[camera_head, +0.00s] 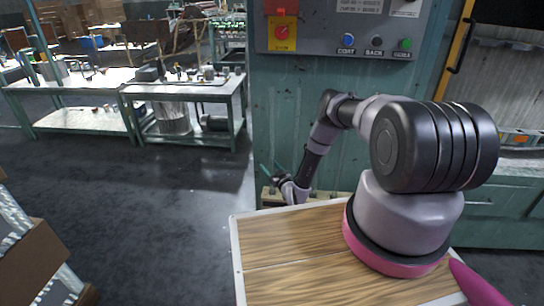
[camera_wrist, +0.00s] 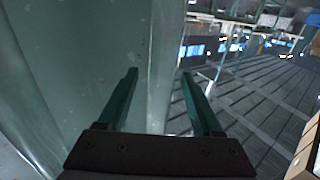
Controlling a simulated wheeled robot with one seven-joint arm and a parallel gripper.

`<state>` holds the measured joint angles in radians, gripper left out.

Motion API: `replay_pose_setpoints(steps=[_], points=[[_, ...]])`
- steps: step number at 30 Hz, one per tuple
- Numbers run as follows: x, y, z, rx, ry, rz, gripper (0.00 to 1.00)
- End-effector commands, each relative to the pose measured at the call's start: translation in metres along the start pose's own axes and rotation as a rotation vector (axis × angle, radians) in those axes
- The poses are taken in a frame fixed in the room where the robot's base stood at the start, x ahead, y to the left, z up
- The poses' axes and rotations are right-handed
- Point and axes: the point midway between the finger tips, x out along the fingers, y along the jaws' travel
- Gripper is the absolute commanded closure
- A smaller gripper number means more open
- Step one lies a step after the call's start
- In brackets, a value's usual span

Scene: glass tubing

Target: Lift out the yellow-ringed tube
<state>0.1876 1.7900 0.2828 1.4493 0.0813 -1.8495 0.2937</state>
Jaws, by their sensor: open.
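No yellow-ringed tube can be made out in either view. My gripper (camera_wrist: 160,74) is open in the wrist view, its two green fingers apart with nothing between them. The fingers point toward a plain green cabinet side and the floor beyond it. In the head view my arm reaches away to the machine's front, and its hand is small there, beside a pale wooden ledge or rack (camera_head: 268,196). What that ledge holds is too small and partly hidden behind my arm.
The green machine cabinet (camera_head: 277,120) with a control panel (camera_head: 330,35) stands close behind my arm. A metal workbench (camera_head: 185,90) with several items stands at the left back. Cardboard boxes (camera_head: 30,260) sit on a rack at lower left. Dark floor between is clear.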

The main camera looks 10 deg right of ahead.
Motion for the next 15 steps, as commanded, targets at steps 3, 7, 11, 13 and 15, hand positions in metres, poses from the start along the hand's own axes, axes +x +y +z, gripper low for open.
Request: replay_pose_setpoints(steps=[3,7,11,13,15], points=[[0.0103,-0.0004,-0.0004,-0.001,0.001,-0.001,0.33],[0.012,0.0003,-0.0002,0.0,0.0,0.0,0.33],[0.0117,0.0003,-0.0002,0.0,0.0,0.0,0.41],[0.0117,0.0002,-0.0003,0.0,0.0,0.0,0.68],[0.0116,0.0002,-0.0003,0.0,0.0,0.0,0.94]])
